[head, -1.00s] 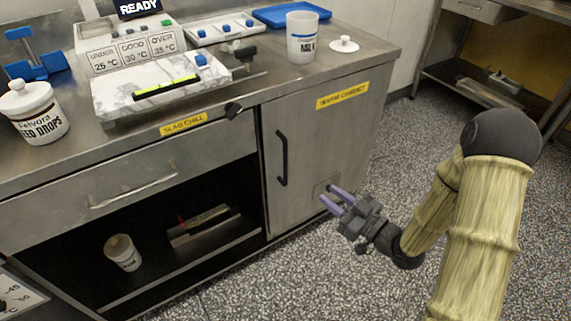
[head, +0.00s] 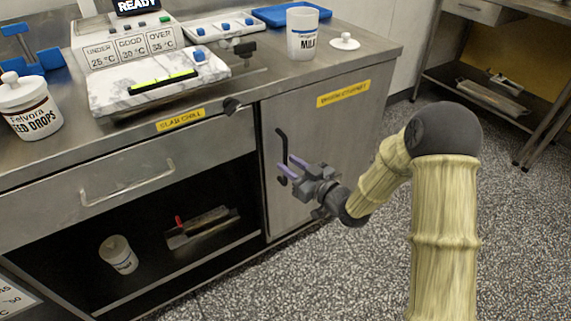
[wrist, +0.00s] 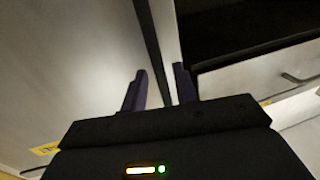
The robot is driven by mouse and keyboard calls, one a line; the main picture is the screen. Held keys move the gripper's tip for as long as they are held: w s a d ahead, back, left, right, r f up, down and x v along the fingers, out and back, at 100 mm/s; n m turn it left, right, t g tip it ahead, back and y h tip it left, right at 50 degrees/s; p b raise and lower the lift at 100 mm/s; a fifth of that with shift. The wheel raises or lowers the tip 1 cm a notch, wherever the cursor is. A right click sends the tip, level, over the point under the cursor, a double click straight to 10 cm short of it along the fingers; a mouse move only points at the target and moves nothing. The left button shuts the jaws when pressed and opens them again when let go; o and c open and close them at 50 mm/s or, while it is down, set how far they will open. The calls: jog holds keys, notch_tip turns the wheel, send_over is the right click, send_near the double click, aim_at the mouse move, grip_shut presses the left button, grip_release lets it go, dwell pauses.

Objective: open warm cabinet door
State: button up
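The warm cabinet door (head: 335,135) is a grey steel panel under a yellow label (head: 343,93), and it is closed. Its black vertical bar handle (head: 282,148) is near the left edge of the door. My gripper (head: 291,171) is at the lower part of the handle, its purple fingers pointing at the door. In the wrist view, my gripper (wrist: 159,88) has its fingers apart, with the dark handle bar (wrist: 151,45) running between them. Neither finger clearly touches the bar.
Left of the door is an open dark shelf (head: 190,262) with a white cup (head: 118,254), below a drawer (head: 125,172). The countertop (head: 270,85) holds a white mug (head: 302,33) and its lid (head: 344,41). Speckled floor to the right is free.

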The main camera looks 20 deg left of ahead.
jog(key=shift+x, duration=1.25)
grip_shut()
jog(key=shift+s+d, duration=0.15)
